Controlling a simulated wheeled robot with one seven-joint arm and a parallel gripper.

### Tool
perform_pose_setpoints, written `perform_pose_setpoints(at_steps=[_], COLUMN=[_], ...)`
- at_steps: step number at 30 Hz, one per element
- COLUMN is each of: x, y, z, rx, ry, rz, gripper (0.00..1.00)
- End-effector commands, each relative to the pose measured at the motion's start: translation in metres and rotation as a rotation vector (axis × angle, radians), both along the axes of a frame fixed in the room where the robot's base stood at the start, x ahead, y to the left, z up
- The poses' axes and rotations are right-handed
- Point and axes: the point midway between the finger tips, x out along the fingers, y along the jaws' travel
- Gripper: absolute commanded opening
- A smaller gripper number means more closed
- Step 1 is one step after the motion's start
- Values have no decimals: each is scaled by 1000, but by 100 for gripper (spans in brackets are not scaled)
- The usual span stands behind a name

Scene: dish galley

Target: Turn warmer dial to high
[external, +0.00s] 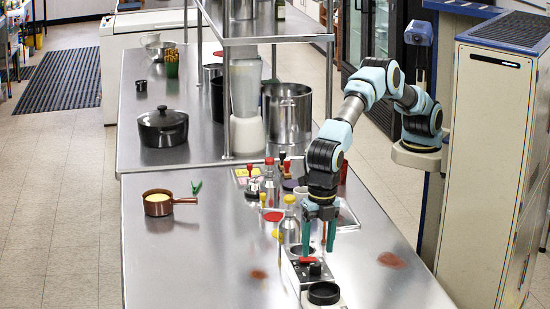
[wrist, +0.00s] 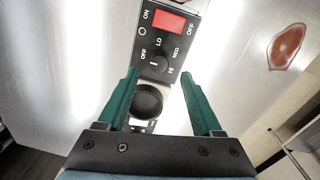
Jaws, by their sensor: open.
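The warmer's control panel (wrist: 182,38) is black, with a red switch (wrist: 170,22) marked ON and OFF. Below the switch, the black round dial (wrist: 158,65) has OFF, LO, MED and HI around it. Its short white mark is on its left side, nearest the OFF label. My gripper (wrist: 159,76) is open and empty, with its green fingertips spread on either side of the dial in this view. In the external view, my gripper (external: 319,246) points down over the warmer (external: 298,280); the gap to the dial is hard to judge.
A black round part (wrist: 147,101) lies just below the dial between my fingers. Bottles (external: 289,222) stand close behind the warmer. A brown pan (external: 158,204) and a dark pot (external: 163,128) sit farther left. The counter's left front is clear.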

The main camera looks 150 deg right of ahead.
Motion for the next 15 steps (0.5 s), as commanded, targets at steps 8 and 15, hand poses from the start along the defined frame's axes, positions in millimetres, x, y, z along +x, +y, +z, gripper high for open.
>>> perform_pose_setpoints(at_steps=[8, 15], x=[1, 1], y=[-1, -1], z=[-37, -45], rx=[0, 0], ry=[1, 0], rz=[-1, -1], gripper=[67, 67])
